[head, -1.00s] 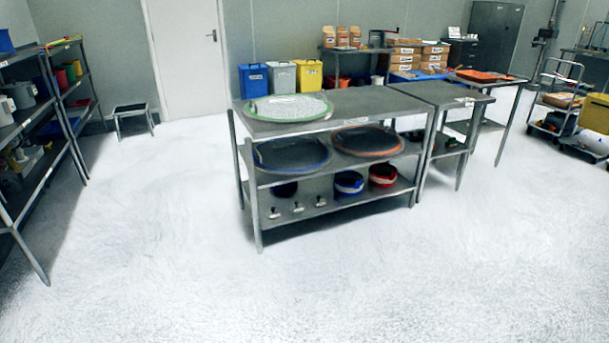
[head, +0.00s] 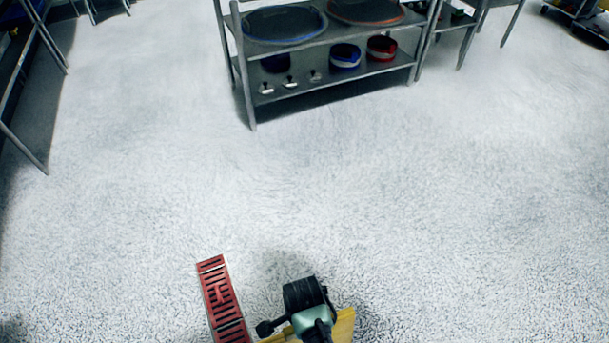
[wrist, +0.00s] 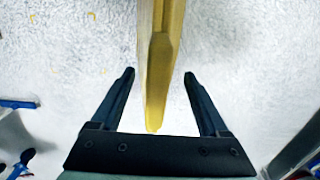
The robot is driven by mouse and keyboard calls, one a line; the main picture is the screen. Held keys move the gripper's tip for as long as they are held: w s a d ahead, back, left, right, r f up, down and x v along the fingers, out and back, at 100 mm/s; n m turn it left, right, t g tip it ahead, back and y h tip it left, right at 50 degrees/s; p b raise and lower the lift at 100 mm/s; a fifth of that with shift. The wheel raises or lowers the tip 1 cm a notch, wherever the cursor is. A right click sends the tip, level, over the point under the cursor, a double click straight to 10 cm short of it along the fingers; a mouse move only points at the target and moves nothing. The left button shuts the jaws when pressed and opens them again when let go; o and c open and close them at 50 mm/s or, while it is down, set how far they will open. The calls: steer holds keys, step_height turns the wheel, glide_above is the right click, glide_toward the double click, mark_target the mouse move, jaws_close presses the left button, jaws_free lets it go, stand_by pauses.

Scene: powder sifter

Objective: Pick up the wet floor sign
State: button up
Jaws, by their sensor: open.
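The yellow wet floor sign (head: 346,325) shows only in part at the bottom edge of the head view, with my black and green arm in front of it. In the wrist view the sign (wrist: 160,70) is a narrow yellow upright shape running down from the top edge, seen nearly edge-on. My gripper (wrist: 159,75) is open, with one dark finger on each side of the sign. Gaps show between the sign and both fingers, so it is not clamped. The fingertips are hidden in the head view.
A red slotted strip (head: 222,300) lies on the floor left of my arm. A metal shelf table (head: 330,75) with sieves and tubs stands ahead. Shelving (head: 25,70) stands at the far left. The pale floor between is clear.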

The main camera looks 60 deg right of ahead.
step_height(320, 180, down, 4)
steer(key=shift+s+a+f+b, duration=0.1)
steer(key=shift+s+b, duration=0.05)
steer(key=shift+b, duration=0.5)
jaws_close()
steer(key=shift+r, duration=0.2)
stand_by(0.7)
